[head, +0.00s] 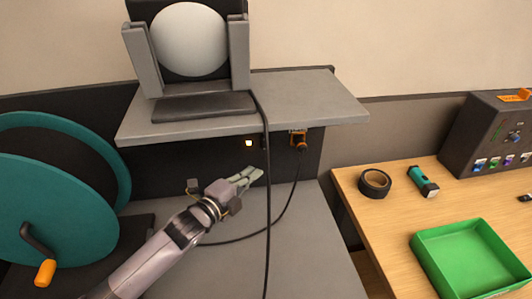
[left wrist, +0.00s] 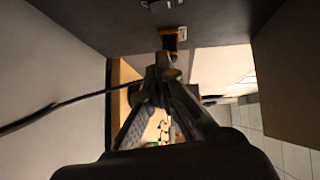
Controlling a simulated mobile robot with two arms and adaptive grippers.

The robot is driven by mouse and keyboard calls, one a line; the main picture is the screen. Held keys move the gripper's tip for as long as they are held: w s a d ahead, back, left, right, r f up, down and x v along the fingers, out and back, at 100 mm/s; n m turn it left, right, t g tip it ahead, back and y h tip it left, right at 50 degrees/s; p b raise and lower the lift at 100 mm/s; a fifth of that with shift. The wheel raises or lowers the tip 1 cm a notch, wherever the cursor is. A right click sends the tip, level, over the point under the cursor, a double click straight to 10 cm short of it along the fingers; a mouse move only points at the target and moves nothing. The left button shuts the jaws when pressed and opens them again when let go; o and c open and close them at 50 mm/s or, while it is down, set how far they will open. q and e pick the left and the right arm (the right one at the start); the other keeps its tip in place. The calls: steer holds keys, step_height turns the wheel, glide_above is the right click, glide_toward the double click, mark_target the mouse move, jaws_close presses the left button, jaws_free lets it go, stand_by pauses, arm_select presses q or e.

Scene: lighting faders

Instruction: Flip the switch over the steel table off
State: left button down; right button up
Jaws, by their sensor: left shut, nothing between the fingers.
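The steel table (head: 315,255) is the grey surface below the shelf. On the dark panel above it, under the shelf, is a small lit light (head: 248,143). A small dark fitting just to its right may be the switch; its lever position is too small to tell. My left gripper (head: 256,176) is shut and empty, below the light and in front of the panel, apart from it. In the left wrist view its fingers (left wrist: 163,65) are together, near an orange-and-dark fitting (left wrist: 172,38). A pale small part is cut off at the top edge. My right gripper is not in view.
A grey shelf (head: 320,95) with a round lamp (head: 190,40) overhangs the panel. A black cable (head: 267,210) hangs before it, near my gripper. An orange socket (head: 299,139) is to the right. A teal reel (head: 40,205) stands left; a wooden table with a green tray (head: 425,250) stands right.

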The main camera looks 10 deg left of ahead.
mark_target(266, 142)
arm_select(q)
steer(key=w+a+p+x, duration=0.1)
steer(key=a+x, duration=0.1)
steer(key=x, duration=0.9)
steer(key=shift+a+p, duration=0.25)
steer(key=shift+p, duration=0.15)
steer(key=shift+f, duration=0.2)
steer(key=shift+w+a+f+m+t+b, duration=0.15)
steer(key=shift+w+m+t+b, duration=0.15)
steer(key=shift+b, duration=0.7)
steer(key=shift+s, duration=0.1)
